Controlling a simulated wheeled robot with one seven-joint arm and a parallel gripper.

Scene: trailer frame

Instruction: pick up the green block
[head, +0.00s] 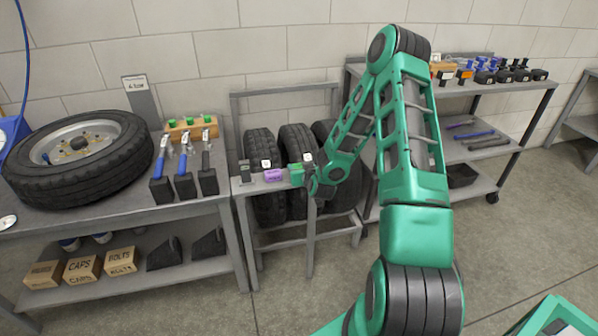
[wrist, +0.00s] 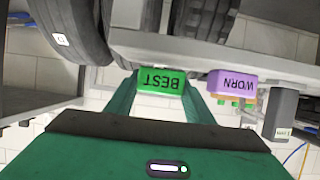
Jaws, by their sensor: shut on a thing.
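The green block (wrist: 161,80), lettered BEST, sits between the two fingers of my gripper (wrist: 163,92) in the wrist view, which shows the scene upside down. The fingers are shut on its two sides. In the head view the green block (head: 296,172) is at the narrow front rail of the tire rack, just left of my gripper (head: 308,178), which partly hides it. I cannot tell whether the block still touches the rail.
A purple block (wrist: 232,84), lettered WORN, stands beside the green one, with a small dark block (wrist: 281,112) past it. Tires (head: 298,145) stand in the rack (head: 340,228) behind the rail. A bench (head: 110,217) with tools and a wheel (head: 80,150) is to the left.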

